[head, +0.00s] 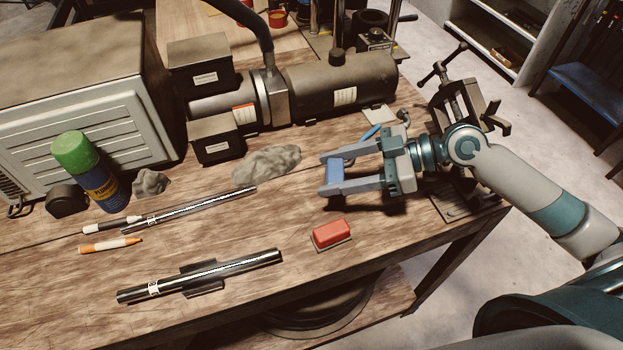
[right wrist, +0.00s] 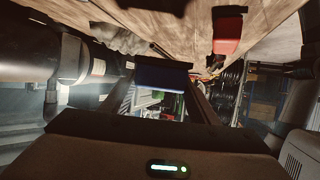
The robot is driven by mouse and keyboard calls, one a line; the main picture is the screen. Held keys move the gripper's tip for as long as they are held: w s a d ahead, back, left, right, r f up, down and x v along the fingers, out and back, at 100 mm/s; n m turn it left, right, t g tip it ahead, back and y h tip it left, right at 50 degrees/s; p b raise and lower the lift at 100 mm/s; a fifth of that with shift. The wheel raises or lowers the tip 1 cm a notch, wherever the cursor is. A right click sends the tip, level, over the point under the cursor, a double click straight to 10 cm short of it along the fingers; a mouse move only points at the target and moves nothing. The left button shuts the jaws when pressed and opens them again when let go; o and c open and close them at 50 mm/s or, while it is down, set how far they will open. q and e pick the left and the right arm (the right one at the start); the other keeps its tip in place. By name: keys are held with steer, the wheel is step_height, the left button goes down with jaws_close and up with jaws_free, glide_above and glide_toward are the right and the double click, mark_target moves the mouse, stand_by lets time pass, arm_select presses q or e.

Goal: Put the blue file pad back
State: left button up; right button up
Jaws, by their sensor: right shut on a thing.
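My right gripper (head: 335,175) reaches in from the right over the table's right part. It is shut on the blue file pad (head: 334,169), which sits between its fingertips. In the right wrist view the pad (right wrist: 161,78) shows as a dark blue block across the fingertips. The pad appears held above the tabletop, though the gap is hard to judge. My left gripper is not in view.
A red block (head: 332,232) on a dark base stands near the table's front edge. A motor (head: 340,85) stands behind and a vise (head: 470,100) right.

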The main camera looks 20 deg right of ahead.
mark_target(311, 197)
steer(key=w+a, duration=0.1)
steer(key=a+f+p, duration=0.1)
steer(key=w+a+f, duration=0.1)
steer(key=shift+w+a+f+p, duration=0.25)
steer(key=shift+w+a+p, duration=0.1)
steer(key=shift+p, duration=0.05)
steer(key=shift+w+a+f, duration=0.15)
steer(key=shift+f, duration=0.05)
steer(key=shift+f+p, duration=0.9)
steer(key=shift+f, duration=1.15)
